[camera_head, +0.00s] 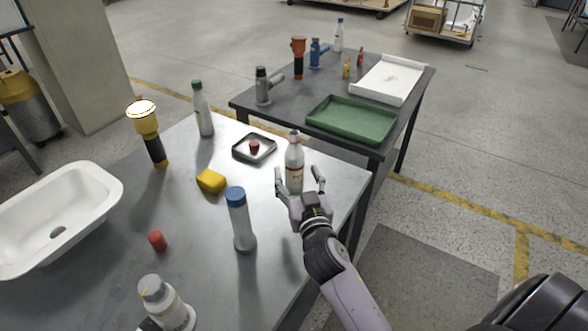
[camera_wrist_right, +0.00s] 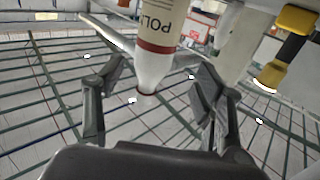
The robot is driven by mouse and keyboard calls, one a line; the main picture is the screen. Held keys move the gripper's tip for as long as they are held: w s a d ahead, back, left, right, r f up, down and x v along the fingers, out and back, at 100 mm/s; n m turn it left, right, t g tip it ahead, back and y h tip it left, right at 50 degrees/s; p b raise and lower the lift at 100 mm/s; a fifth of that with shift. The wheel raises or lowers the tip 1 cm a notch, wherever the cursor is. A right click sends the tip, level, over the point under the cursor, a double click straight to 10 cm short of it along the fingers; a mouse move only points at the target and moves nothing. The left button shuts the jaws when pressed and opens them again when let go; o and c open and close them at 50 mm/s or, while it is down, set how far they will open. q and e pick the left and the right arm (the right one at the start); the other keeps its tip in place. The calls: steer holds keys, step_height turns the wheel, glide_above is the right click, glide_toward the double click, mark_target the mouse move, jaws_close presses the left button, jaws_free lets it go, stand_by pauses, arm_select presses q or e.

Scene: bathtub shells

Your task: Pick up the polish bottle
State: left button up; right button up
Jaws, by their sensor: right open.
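The polish bottle (camera_head: 294,158) is white with a red-edged label and stands upright near the right edge of the near grey table. In the right wrist view the bottle (camera_wrist_right: 157,65) appears upside down, with part of its "POLI" lettering showing. My right gripper (camera_head: 299,180) is open at the bottle, with one finger on each side of it. In the wrist view the open fingers (camera_wrist_right: 158,85) show gaps on both sides of the bottle's neck, and I see no clear contact. My left gripper is not in view.
A blue-capped bottle (camera_head: 240,220) stands left of my right arm. A small black tray (camera_head: 240,155) with a red piece, a yellow block (camera_head: 211,181) and a green-capped bottle (camera_head: 203,112) are farther left. A second table holds a green tray (camera_head: 350,120).

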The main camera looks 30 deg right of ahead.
mark_target(296, 164)
steer(key=shift+x, duration=1.05)
steer(key=x, duration=0.1)
steer(key=p+x, duration=0.1)
steer(key=x, duration=0.1)
steer(key=shift+w+d+r, duration=0.15)
steer(key=shift+w+d, duration=0.1)
steer(key=shift+d, duration=0.2)
steer(key=shift+w+d, duration=0.1)
steer(key=shift+w, duration=0.45)
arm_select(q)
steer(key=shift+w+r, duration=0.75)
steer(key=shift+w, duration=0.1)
arm_select(e)
steer(key=shift+c, duration=0.5)
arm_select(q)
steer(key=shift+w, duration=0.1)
arm_select(e)
jaws_close()
